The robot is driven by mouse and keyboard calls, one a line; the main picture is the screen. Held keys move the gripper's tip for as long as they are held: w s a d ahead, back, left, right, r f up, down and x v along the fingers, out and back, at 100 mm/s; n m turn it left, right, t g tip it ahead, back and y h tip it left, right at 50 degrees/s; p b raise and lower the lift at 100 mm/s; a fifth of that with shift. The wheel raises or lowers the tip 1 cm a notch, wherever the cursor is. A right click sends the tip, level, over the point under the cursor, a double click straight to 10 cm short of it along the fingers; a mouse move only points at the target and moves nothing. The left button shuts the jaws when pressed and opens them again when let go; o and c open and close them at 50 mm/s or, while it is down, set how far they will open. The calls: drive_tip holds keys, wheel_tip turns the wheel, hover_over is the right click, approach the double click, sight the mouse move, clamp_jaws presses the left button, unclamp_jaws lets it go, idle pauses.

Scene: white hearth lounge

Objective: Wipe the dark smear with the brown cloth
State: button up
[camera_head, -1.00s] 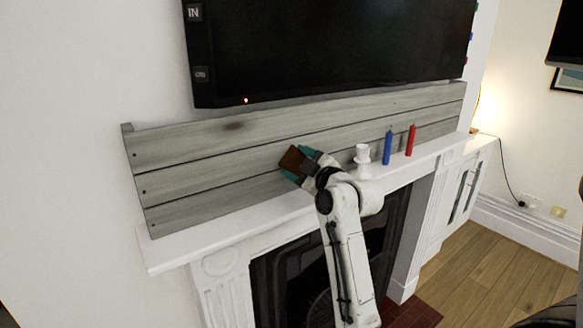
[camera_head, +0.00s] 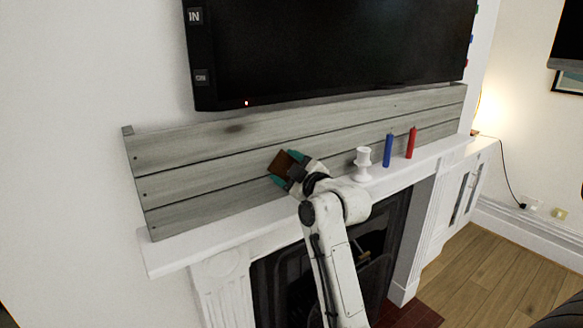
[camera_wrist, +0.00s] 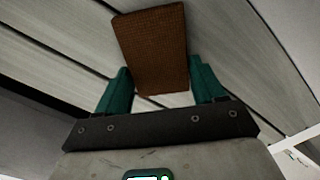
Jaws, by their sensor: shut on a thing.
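The brown cloth (camera_head: 283,162) is a folded block held between the teal fingers of my gripper (camera_head: 284,168). In the wrist view the cloth (camera_wrist: 152,48) stands out beyond the fingertips of my gripper (camera_wrist: 160,90), in front of the grey planks. I cannot tell whether it touches them. The dark smear (camera_head: 234,128) is a small blurred spot on the top plank of the grey wooden panel (camera_head: 190,180), up and to the left of the cloth in the head view. I cannot make out the smear in the wrist view.
A white candle holder (camera_head: 362,165), a blue candle (camera_head: 388,150) and a red candle (camera_head: 411,143) stand on the white mantel (camera_head: 205,239), right of my gripper. A black television (camera_head: 330,50) hangs above the panel. The mantel's left part is clear.

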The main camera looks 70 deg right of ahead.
drive_tip(key=shift+w+a, duration=0.35)
drive_tip(key=shift+w, duration=0.1)
drive_tip(key=shift+s+a+f, duration=0.1)
drive_tip(key=shift+s+a, duration=0.2)
drive_tip(key=shift+s+d+v, duration=0.1)
drive_tip(key=shift+d+v, duration=0.1)
drive_tip(key=shift+v, duration=1.1)
drive_tip(key=shift+s+d+v, duration=0.1)
drive_tip(key=shift+d+v, duration=0.05)
drive_tip(key=shift+v, duration=1.2)
drive_tip(key=shift+v, duration=1.5)
